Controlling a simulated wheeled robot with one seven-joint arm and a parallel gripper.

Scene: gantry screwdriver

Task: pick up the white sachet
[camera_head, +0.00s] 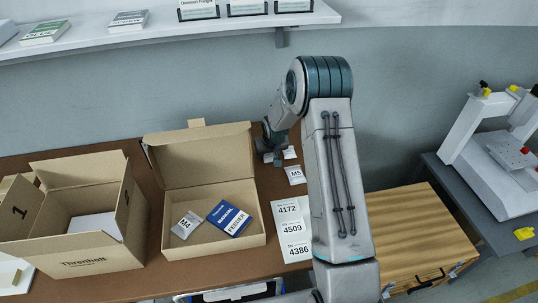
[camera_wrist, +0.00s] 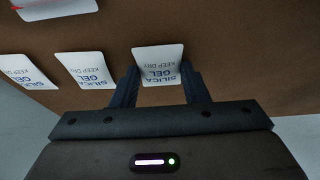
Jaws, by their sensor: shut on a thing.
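My gripper (camera_wrist: 160,78) is shut on a white silica gel sachet (camera_wrist: 157,62) with blue print. The sachet sits between the two dark fingers in the wrist view. Whether it touches the table or is lifted cannot be told. Two more white silica gel sachets, a nearer one (camera_wrist: 85,70) and one at the edge (camera_wrist: 28,71), lie to the left on the brown table. In the head view my gripper (camera_head: 273,157) is low at the table's back, right of the open box, partly hidden by my arm. A small white sachet (camera_head: 289,153) shows beside it.
An open cardboard box (camera_head: 188,259) holds a blue manual (camera_head: 228,219) and an M4 packet (camera_head: 187,225). A taller box (camera_head: 90,263) stands to its left. An M5 packet (camera_head: 295,175) and number cards (camera_head: 292,230) lie on the table (camera_head: 270,190). A shelf (camera_head: 165,30) runs above.

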